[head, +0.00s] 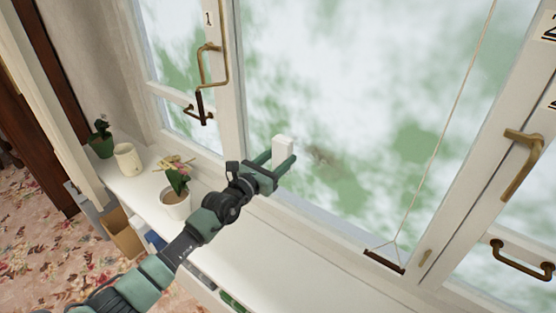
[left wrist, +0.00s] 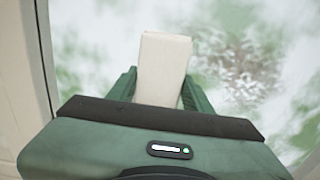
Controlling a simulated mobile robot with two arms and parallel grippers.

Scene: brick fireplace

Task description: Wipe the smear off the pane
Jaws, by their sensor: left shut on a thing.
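My left gripper (head: 276,164) is shut on a white block (head: 283,147) and holds it up in front of the middle window pane (head: 370,60), near its lower left. I cannot tell whether the block touches the glass. The block also shows between the fingers in the left wrist view (left wrist: 164,66). A faint brownish smear (head: 323,156) is on the pane, just right of the block. In the left wrist view the smear (left wrist: 240,68) is a speckled grey-brown patch to the right of the block. My right gripper is not in view.
A white sill (head: 290,255) runs below the window. A potted plant (head: 176,200), a cream cup (head: 128,159) and another plant (head: 102,140) stand on its left part. Brass handles (head: 212,70) (head: 522,165) are on the frames. A cord with a brown bar (head: 384,261) hangs at the right.

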